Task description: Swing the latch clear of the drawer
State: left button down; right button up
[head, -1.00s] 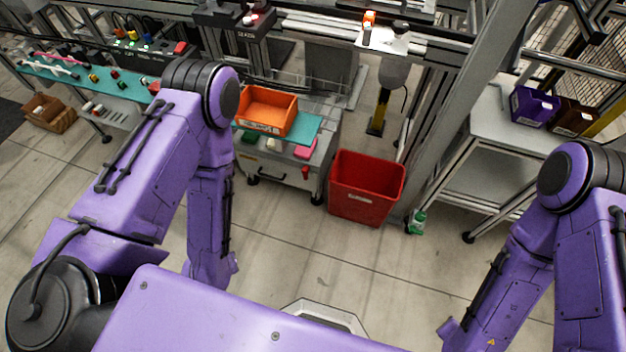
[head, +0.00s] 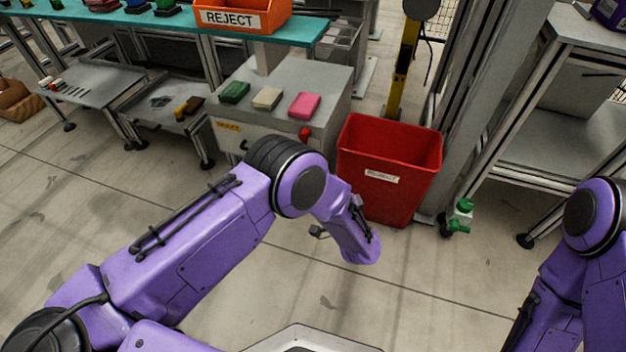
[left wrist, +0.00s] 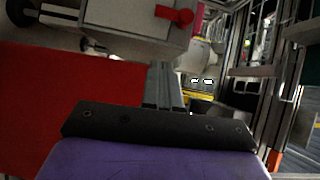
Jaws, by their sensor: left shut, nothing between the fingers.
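The red latch (head: 305,134) is on the front of a grey cabinet, near its right edge. The drawer front (head: 262,152) is beside it to the left, partly hidden by my left arm. In the left wrist view the latch (left wrist: 175,15) is at the top, a short red lever with a round end. I cannot tell how far it overlaps the drawer. My left gripper (left wrist: 167,72) is shut and empty, its grey fingers pointing up the picture below the latch, apart from it. My right gripper is out of view.
A red bin (head: 388,160) stands right of the cabinet, close to my left arm; it fills the left of the wrist view. Green, beige and pink blocks lie on the cabinet top (head: 330,82). An orange reject tray (head: 240,17) is above. Floor in front is clear.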

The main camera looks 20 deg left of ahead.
aim_at(304, 140)
pick_arm(q)
jog(key=shift+w+d+f, duration=0.1)
jog(key=shift+w+d, duration=0.05)
jog(key=shift+d, duration=0.25)
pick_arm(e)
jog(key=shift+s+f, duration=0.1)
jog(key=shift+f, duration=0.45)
pick_arm(q)
jog(key=b+x, duration=0.2)
jog(key=x, duration=0.2)
jog(key=s+a+b+x, duration=0.1)
jog(key=b+x, duration=0.1)
jog(key=x, duration=0.2)
jog(key=a+b+x, duration=0.1)
jog(key=b+x, duration=0.1)
jog(key=x, duration=0.2)
jog(key=shift+a, duration=0.55)
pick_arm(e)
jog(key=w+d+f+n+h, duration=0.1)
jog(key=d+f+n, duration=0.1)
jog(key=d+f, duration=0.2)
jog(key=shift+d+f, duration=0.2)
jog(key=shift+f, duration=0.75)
